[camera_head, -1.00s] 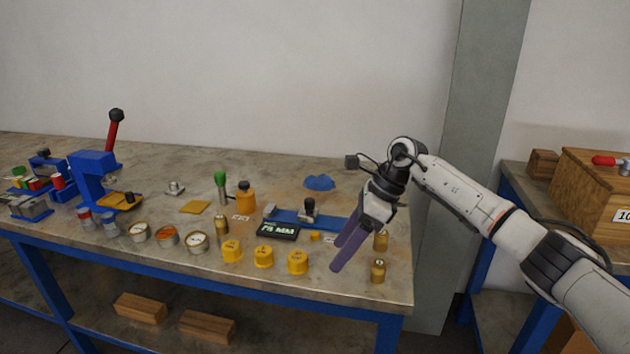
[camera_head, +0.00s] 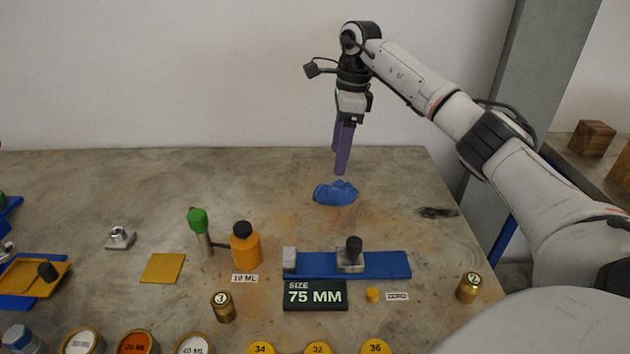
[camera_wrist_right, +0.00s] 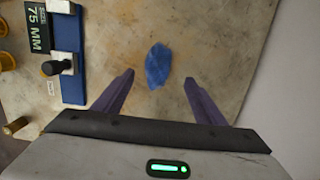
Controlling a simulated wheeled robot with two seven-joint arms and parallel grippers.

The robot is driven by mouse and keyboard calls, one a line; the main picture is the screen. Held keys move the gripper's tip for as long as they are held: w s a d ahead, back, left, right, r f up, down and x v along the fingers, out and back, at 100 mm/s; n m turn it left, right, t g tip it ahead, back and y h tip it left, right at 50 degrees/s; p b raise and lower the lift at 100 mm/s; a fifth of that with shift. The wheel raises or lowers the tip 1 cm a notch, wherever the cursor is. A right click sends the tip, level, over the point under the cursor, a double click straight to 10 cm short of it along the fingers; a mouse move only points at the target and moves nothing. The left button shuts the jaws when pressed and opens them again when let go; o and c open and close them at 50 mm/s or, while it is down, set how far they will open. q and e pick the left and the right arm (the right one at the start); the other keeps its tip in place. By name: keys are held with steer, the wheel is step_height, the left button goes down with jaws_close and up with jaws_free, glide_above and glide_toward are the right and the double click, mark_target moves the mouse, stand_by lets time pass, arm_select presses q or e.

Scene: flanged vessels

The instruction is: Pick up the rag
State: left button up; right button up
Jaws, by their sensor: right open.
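The rag (camera_head: 335,193) is a crumpled blue cloth lying on the worn tabletop, towards the back of the bench. My right gripper (camera_head: 341,172) has purple fingers pointing down, just above the rag in the head view. In the right wrist view the rag (camera_wrist_right: 158,65) lies beyond the fingertips, roughly midway between the two spread fingers (camera_wrist_right: 160,82). My left gripper does not show.
A blue gauge rail (camera_head: 385,264) and a "75 MM" display (camera_head: 315,295) lie in front of the rag. An orange bottle (camera_head: 245,247) and a green-topped tool (camera_head: 199,228) stand to the left. The tabletop around the rag is clear; a wall rises behind.

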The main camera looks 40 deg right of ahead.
mark_target(335, 188)
steer(key=f, duration=0.3)
steer(key=shift+s+a+f, duration=0.2)
steer(key=shift+s+f, duration=0.05)
steer(key=shift+f, duration=0.1)
steer(key=f, duration=0.5)
steer(key=shift+w+a+f, duration=0.15)
steer(key=shift+w+f, duration=0.05)
steer(key=shift+f, duration=0.1)
steer(key=c, duration=1.1)
